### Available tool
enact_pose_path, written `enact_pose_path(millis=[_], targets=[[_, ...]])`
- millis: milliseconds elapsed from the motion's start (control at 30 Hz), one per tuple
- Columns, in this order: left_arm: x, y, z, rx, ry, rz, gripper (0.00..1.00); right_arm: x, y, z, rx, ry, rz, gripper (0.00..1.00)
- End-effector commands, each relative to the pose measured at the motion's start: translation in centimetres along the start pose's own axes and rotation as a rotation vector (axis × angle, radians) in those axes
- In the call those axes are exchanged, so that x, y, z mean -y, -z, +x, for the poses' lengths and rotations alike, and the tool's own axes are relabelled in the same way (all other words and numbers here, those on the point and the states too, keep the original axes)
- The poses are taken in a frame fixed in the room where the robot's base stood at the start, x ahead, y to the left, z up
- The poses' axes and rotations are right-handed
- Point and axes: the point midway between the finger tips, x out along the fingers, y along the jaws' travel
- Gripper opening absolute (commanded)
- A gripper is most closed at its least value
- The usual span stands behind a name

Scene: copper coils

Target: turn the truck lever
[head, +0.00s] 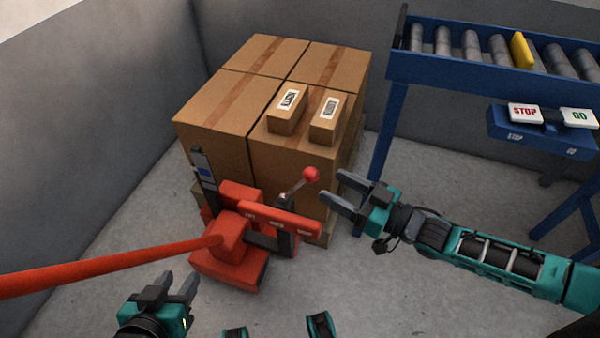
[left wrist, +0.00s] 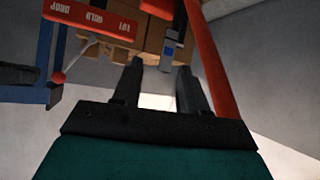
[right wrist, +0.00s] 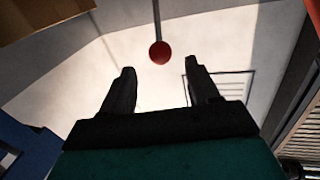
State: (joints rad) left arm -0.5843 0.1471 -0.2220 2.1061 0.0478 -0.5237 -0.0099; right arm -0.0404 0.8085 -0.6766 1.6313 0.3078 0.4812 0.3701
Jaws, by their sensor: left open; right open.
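The truck lever is a thin rod with a red ball knob (head: 311,174), rising from the red pallet truck (head: 237,222) beside a red label plate (head: 280,218). My right gripper (head: 344,188) is open and just right of the knob, apart from it. In the right wrist view the knob (right wrist: 160,52) shows beyond and between the open, empty fingers (right wrist: 160,85). My left gripper (head: 180,288) is open and empty, low in front of the truck. The left wrist view shows the knob (left wrist: 58,78) at its left, away from the left fingers (left wrist: 160,85).
Large cardboard boxes (head: 215,100) are stacked behind the truck, with two small labelled boxes on top. A long red handle (head: 110,270) reaches left. A blue roller conveyor (head: 470,75) with STOP (head: 525,113) and GO (head: 579,116) buttons stands at right. Floor between is clear.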

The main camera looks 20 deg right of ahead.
Motion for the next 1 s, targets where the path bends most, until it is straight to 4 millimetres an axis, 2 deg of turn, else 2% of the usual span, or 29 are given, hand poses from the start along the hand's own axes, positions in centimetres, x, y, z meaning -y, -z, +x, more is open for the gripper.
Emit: enact_pose_path(millis=[33,200,400,600,867,1000], targets=[[0.0,-0.5,0.3,0.003,-0.001,-0.001,0.43,0.0,-0.1,1.3,-0.006,0.001,0.0,0.6],[-0.3,-0.9,0.7,0.009,-0.008,-0.004,0.43,0.0,-0.2,4.8,-0.005,0.001,0.0,0.6],[-0.7,-0.6,0.9,0.001,-0.018,-0.006,0.43,0.0,-0.1,7.8,-0.001,0.0,-0.001,0.6],[-0.8,-0.7,1.0,0.002,-0.022,-0.006,0.43,0.0,-0.1,8.9,0.001,0.0,-0.001,0.6],[-0.8,-0.5,0.9,-0.001,-0.021,-0.006,0.43,0.1,-0.1,8.9,0.002,0.0,0.0,0.6],[-0.8,-0.5,0.9,-0.002,-0.02,-0.006,0.43,0.1,-0.1,8.9,0.001,0.0,0.0,0.47]])
